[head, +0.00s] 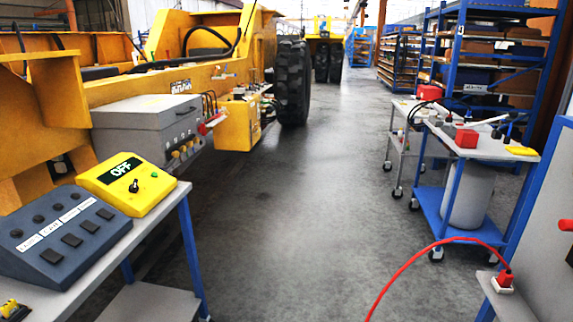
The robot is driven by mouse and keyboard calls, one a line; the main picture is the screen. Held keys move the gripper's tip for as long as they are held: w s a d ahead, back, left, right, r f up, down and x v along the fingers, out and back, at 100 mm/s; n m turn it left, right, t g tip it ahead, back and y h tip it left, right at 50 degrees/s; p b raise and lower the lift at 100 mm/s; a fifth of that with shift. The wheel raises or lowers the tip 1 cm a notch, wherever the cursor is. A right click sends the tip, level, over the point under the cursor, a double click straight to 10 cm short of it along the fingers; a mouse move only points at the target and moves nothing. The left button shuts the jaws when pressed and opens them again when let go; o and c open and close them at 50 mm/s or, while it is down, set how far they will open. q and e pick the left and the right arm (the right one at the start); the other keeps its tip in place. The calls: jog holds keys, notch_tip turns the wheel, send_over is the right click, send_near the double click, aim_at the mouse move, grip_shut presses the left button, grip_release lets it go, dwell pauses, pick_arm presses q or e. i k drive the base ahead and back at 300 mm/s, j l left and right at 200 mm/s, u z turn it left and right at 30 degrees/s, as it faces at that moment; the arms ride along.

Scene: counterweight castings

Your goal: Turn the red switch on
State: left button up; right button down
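No switch that is clearly the red switch shows in the head view. A yellow control box (128,185) with a black knob (134,186) and a display reading OFF (124,167) sits on the table at the left. At the right edge, a red part (565,225) is on a grey panel, cut off by the frame. A red plug-like piece (505,278) with a red cable sits on a small white block below it. I cannot tell whether either red part is the switch. Neither of my grippers is in view.
A dark control panel (62,238) with several buttons lies beside the yellow box on the grey table (85,290). Carts with tools (485,150) stand at the right, before blue shelving (490,60). A yellow machine (120,90) fills the left. The middle floor (300,220) is clear.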

aim_at(202, 128)
jog(key=i+z, duration=0.15)
jog(key=i, duration=2.25)
jog(key=i+l+u, duration=0.1)
jog(key=i, duration=0.75)
jog(key=i+l+u, duration=0.15)
jog(key=i+u, duration=0.3)
jog(key=i+l+u, duration=0.25)
jog(key=i+u, duration=0.25)
jog(key=i+l+u, duration=0.6)
jog(key=l+u, duration=0.35)
